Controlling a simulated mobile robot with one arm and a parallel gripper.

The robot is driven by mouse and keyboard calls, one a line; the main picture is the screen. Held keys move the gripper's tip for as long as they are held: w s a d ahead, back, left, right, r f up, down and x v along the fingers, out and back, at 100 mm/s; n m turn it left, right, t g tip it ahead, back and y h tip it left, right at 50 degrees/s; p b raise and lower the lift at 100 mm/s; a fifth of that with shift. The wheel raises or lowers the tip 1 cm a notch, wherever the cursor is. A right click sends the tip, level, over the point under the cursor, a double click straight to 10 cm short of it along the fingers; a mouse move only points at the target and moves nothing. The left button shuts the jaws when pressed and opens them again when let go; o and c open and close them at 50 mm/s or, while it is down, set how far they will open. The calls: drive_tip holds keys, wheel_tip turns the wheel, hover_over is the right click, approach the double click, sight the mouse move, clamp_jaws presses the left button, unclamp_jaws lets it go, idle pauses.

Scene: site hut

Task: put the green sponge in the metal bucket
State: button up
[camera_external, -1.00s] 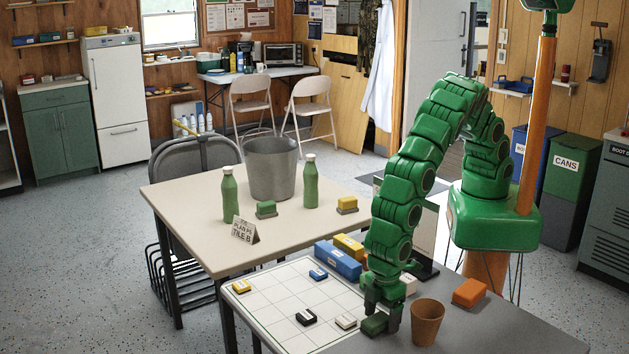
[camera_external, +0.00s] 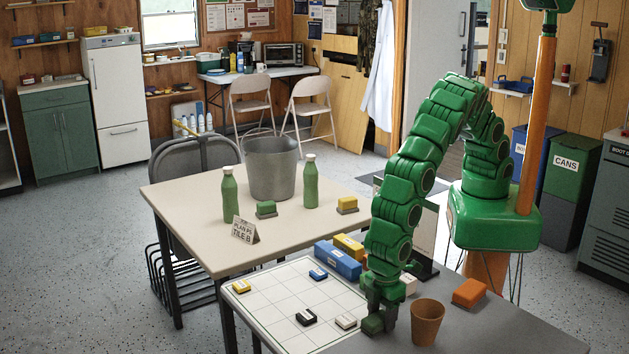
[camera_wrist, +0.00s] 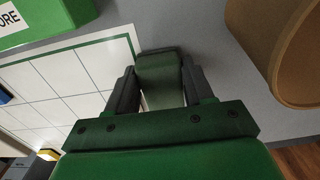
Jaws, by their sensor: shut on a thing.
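My gripper (camera_external: 382,316) is shut on a small dark green block (camera_external: 373,325) at the grey table, beside the white grid board. The block also shows between the fingers in the wrist view (camera_wrist: 160,82). Its lower edge is near the tabletop; I cannot tell whether it touches. It may be the green sponge, but I cannot tell for certain. Another green block with a grey base (camera_external: 266,209) lies on the far beige table. The metal bucket (camera_external: 272,170) stands upright on that table; its inside bottom is hidden.
A brown pot (camera_external: 427,322) stands close right of my gripper, with an orange block (camera_external: 469,293) behind it. Blue (camera_external: 338,261) and yellow (camera_external: 349,246) boxes lie behind the grid board (camera_external: 290,310). Two green bottles (camera_external: 229,195) (camera_external: 310,182) flank the bucket's front.

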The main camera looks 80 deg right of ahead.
sight(382, 315)
drive_tip(key=shift+r, duration=0.45)
wheel_tip(382, 315, up, 2)
drive_tip(key=shift+d+r, duration=0.1)
drive_tip(key=shift+r, duration=0.05)
drive_tip(key=s+d+r, duration=0.6)
drive_tip(key=d+r, duration=0.2)
drive_tip(key=d, duration=0.2)
drive_tip(key=shift+s+r, duration=0.25)
drive_tip(key=shift+r, duration=0.05)
drive_tip(key=shift+s+d+r, duration=0.4)
drive_tip(key=shift+s+d, duration=0.1)
drive_tip(key=shift+d, duration=0.3)
